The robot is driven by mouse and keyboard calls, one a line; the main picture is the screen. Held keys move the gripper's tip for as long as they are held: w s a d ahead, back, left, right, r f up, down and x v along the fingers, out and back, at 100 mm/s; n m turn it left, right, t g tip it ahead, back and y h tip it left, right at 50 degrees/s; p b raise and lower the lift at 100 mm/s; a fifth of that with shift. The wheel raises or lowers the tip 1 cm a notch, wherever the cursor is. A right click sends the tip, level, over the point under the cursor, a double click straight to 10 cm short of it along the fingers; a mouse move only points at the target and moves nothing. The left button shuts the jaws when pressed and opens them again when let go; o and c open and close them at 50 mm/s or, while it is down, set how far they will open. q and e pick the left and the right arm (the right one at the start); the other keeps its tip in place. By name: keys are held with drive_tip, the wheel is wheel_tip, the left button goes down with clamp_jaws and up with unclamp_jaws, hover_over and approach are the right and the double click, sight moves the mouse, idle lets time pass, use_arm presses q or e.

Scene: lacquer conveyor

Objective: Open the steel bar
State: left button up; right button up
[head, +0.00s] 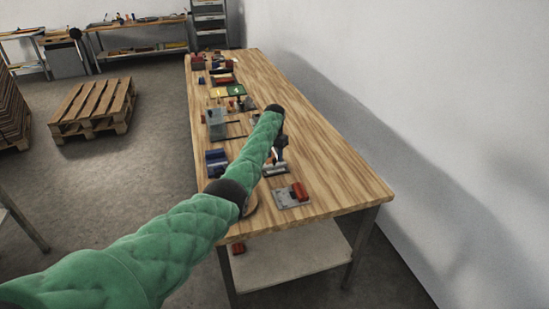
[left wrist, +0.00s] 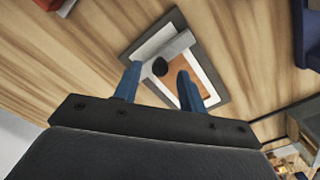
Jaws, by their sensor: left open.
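In the left wrist view, a light grey steel bar (left wrist: 179,46) with a black knob (left wrist: 160,67) lies across a dark-rimmed frame (left wrist: 220,83) with a white and brown inside. My left gripper (left wrist: 158,75) is open there, its two blue fingers on either side of the knob. No firm hold shows, and I cannot tell whether a finger touches the bar. In the head view my left gripper (head: 279,154) is low over the near part of the wooden bench, and my green arm hides part of the spot. My right gripper is not in view.
The wooden bench (head: 325,165) carries a row of fixtures along its left side. A grey plate with a red block (head: 299,191) sits near the front, and blue blocks (head: 217,161) stand left of my arm. The bench's right side is clear, with a white wall beyond.

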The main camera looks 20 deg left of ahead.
sight(274, 159)
use_arm(q)
wheel_tip(274, 159, up, 5)
drive_tip(key=shift+f+b, duration=0.1)
drive_tip(key=shift+b, duration=0.75)
drive_tip(key=shift+r, duration=0.95)
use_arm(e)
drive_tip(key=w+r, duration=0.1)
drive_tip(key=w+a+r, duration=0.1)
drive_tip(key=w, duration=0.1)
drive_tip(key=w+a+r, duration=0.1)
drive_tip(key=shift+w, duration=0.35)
use_arm(q)
drive_tip(key=shift+f, duration=0.1)
